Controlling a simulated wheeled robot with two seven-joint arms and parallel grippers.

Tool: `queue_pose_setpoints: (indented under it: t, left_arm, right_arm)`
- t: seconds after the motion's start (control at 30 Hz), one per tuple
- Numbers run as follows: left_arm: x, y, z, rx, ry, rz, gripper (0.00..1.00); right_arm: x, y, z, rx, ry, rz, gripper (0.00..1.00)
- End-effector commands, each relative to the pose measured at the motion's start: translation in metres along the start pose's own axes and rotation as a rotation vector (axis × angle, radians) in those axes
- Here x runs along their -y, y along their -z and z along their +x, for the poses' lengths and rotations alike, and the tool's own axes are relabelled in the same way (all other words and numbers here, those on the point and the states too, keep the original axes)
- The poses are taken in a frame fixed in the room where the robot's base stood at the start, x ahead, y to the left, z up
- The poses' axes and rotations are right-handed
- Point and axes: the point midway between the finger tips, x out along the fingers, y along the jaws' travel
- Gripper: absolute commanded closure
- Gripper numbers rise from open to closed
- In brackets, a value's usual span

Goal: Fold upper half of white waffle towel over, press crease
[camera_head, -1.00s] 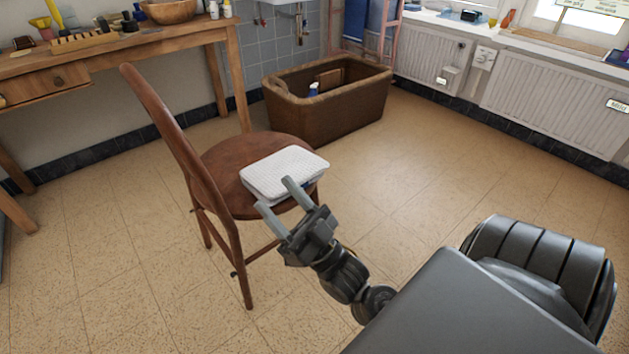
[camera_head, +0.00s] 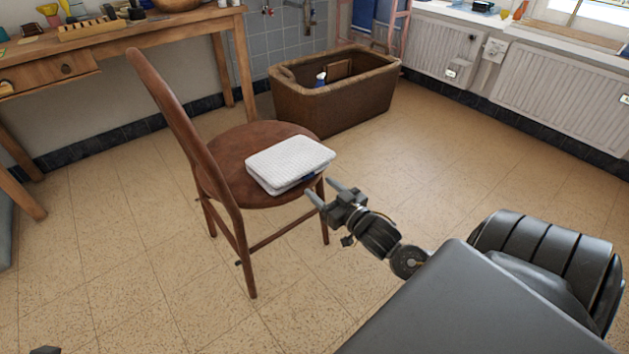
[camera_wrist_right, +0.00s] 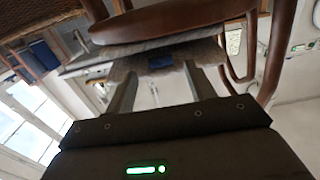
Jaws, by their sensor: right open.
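The white waffle towel (camera_head: 290,160) lies folded in a thick, layered pad on the round wooden chair seat (camera_head: 232,146). A small dark blue patch shows at its near edge. My right gripper (camera_head: 318,188) is open and empty, just off the towel's near right corner with a visible gap. In the right wrist view, the two spread fingers (camera_wrist_right: 158,68) point toward the towel's shaded layered edge (camera_wrist_right: 130,55) and the blue patch (camera_wrist_right: 161,63), with the seat (camera_wrist_right: 180,20) beyond. My left gripper cannot be made out.
The chair's curved back (camera_head: 172,110) rises left of the towel. A brown wicker hamper (camera_head: 335,101) stands behind, holding a blue-and-white bottle. A wooden workbench (camera_head: 110,45) is at the back left, radiators (camera_head: 545,95) at the right. The floor right of the chair is clear.

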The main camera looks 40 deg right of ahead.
Motion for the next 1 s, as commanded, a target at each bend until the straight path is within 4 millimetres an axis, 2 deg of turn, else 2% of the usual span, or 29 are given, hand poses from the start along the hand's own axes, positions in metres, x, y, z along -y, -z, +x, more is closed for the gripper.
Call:
queue_pose_setpoints:
  t: [0.03,0.2,0.37,0.6,0.63,0.83,1.0]
  left_arm:
    - [0.000,0.001,0.000,-0.017,0.000,0.001,0.45]
    - [-0.001,0.001,0.006,-0.042,-0.007,0.003,0.45]
    - [-0.001,0.000,0.009,-0.056,-0.014,0.005,0.45]
    - [-0.001,0.000,0.010,-0.056,-0.015,0.004,0.45]
    - [-0.001,0.000,0.010,-0.056,-0.014,0.004,0.45]
    - [-0.001,0.000,0.009,-0.053,-0.014,0.004,0.45]
    - [-0.001,0.000,0.008,-0.051,-0.013,0.004,0.45]
  right_arm:
    - [0.000,-0.001,0.009,-0.005,0.000,-0.002,0.45]
    - [0.000,0.000,0.029,-0.003,0.001,-0.001,0.45]
    - [0.000,0.000,0.037,-0.001,0.000,-0.001,0.45]
    - [0.000,0.001,0.038,0.000,0.000,-0.001,0.45]
    - [0.000,0.001,0.038,0.000,0.000,-0.001,0.47]
    - [0.000,0.001,0.037,-0.001,0.000,-0.001,0.73]
    - [0.000,0.001,0.037,-0.001,0.000,-0.001,0.75]
